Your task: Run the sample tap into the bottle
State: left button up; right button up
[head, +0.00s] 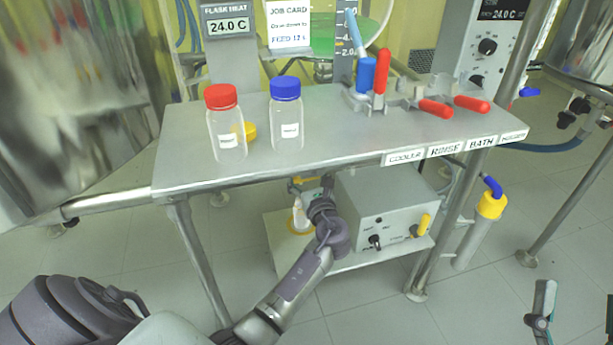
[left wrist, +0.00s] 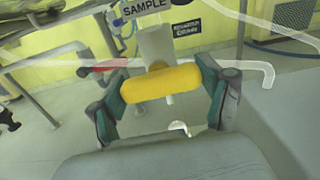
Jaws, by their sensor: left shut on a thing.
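The sample tap's yellow handle (left wrist: 150,84) lies across the left wrist view under a SAMPLE label (left wrist: 145,5). My left gripper (left wrist: 160,88) is shut on this handle, with a finger at each end. A short pale spout (left wrist: 170,99) shows just below the handle. In the head view my left arm reaches under the bench, and its gripper (head: 318,190) is beside the tap (head: 298,181). A small clear bottle (head: 299,217) stands on the low shelf below, partly hidden; its liquid level cannot be told. My right gripper (head: 541,312) is at the lower right, away from everything.
On the bench (head: 340,135) stand a red-capped bottle (head: 226,125) and a blue-capped bottle (head: 287,118), with a loose yellow cap (head: 250,131) behind. Red-handled valves (head: 436,108) are at the right. A grey control box (head: 385,210) sits beside the small bottle.

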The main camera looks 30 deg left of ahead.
pick_arm(q)
jog(key=shift+n, duration=3.1)
pick_arm(e)
jog(key=shift+s+d+r+t, duration=0.1)
jog(key=shift+s+r+t, duration=0.1)
jog(key=shift+r+t, duration=0.25)
pick_arm(q)
jog(key=o, duration=1.1)
pick_arm(e)
jog(key=shift+f, duration=0.25)
pick_arm(q)
jog(key=shift+d, duration=0.1)
